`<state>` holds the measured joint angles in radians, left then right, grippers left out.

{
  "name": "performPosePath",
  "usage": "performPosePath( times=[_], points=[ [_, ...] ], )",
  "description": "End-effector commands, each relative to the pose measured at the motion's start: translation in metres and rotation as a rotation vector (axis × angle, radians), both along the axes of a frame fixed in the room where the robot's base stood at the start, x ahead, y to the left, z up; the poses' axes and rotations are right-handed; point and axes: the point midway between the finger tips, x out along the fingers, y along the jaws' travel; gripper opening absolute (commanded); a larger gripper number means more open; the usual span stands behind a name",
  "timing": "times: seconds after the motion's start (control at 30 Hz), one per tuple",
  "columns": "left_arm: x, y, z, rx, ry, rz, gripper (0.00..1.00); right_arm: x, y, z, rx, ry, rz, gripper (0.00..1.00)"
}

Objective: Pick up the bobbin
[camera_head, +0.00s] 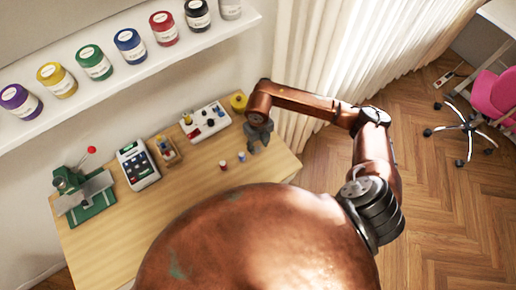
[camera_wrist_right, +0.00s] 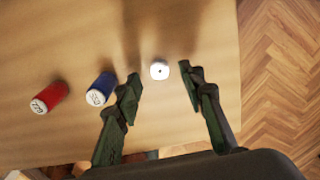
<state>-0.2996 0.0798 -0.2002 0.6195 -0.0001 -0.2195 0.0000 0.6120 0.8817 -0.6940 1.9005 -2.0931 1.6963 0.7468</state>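A small white round piece with a dark centre dot, which looks like the bobbin (camera_wrist_right: 159,71), lies on the wooden table (camera_head: 120,240). In the right wrist view it sits between my right gripper's (camera_wrist_right: 161,79) two fingertips, with a gap on each side. The fingers are spread and hold nothing. In the head view my right gripper (camera_head: 258,138) points down over the table's right part, and I cannot make out the bobbin there. How high the fingertips are above the table is hard to tell. My left gripper is not in view.
A white rack (camera_head: 205,122), a wooden holder (camera_head: 167,153), a calculator-like device (camera_head: 137,166) and a green press (camera_head: 84,195) line the wall side. The table edge is close on the right.

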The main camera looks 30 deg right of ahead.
Motion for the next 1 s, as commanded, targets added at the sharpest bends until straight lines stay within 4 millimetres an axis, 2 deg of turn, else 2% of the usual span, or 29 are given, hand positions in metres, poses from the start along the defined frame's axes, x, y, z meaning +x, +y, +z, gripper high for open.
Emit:
performPosePath(
  times=[0.13, 0.4, 0.8, 1.0],
  points=[
    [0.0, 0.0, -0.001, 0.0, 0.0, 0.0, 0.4, 0.0, -0.001, -0.015, 0.0, 0.001, -0.002, 0.37],
    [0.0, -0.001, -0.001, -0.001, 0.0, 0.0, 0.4, 0.0, -0.001, -0.017, 0.0, -0.001, 0.0, 0.37],
    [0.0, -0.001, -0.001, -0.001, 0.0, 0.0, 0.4, 0.0, -0.001, -0.017, 0.0, -0.001, 0.0, 0.09],
    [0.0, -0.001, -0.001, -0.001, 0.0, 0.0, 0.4, 0.0, -0.001, -0.017, 0.0, -0.001, 0.0, 0.08]
  ],
)
